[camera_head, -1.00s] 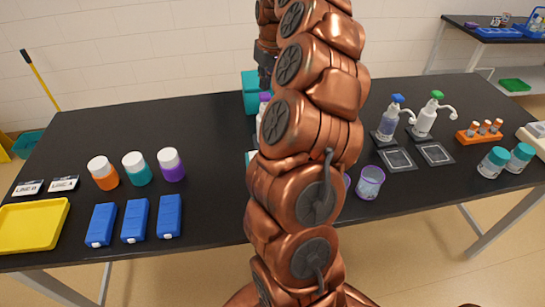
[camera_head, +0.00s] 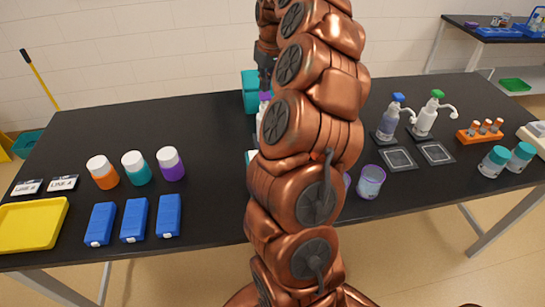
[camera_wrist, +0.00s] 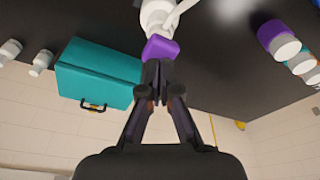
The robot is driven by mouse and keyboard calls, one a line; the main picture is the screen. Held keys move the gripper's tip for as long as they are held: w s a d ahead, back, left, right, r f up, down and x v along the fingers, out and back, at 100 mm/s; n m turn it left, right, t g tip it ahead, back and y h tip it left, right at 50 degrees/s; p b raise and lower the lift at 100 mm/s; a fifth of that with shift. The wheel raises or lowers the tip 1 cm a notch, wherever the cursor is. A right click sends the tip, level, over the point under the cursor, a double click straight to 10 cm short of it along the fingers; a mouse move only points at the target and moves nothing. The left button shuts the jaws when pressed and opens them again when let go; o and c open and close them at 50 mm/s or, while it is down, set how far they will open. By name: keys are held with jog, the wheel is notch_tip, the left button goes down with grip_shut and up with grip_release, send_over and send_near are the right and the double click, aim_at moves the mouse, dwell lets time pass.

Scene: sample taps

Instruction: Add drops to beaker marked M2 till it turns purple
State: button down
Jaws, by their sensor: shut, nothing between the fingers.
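A pump bottle with a purple head (camera_wrist: 160,49) and a white body and spout (camera_wrist: 157,14) stands at my fingertips in the wrist view, which is turned upside down. My gripper (camera_wrist: 158,72) is shut and empty, its tips right at the purple head; I cannot tell if they touch. In the head view my arm hides most of this bottle; a sliver of purple (camera_head: 265,97) shows. A clear beaker with a purple rim (camera_head: 370,182) stands right of my arm. Another beaker (camera_head: 347,180) is mostly hidden behind the arm. No M2 mark is readable.
Blue-topped (camera_head: 390,120) and green-topped (camera_head: 427,115) pump bottles stand behind dark square pads at right. A teal case (camera_head: 250,92) is at the back. Capped jars (camera_head: 137,168), blue boxes (camera_head: 134,220) and a yellow tray (camera_head: 33,226) are at left. The left-back table is clear.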

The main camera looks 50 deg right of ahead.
jog(key=shift+f+b, duration=0.4)
jog(key=shift+f, duration=0.3)
jog(key=shift+f, duration=0.35)
jog(key=shift+f+b, duration=0.25)
jog(key=shift+b, duration=0.15)
jog(key=shift+r, duration=0.2)
jog(key=shift+r+p, duration=0.3)
jog(key=shift+r, duration=1.1)
notch_tip(320, 180, up, 6)
jog(key=p, duration=0.2)
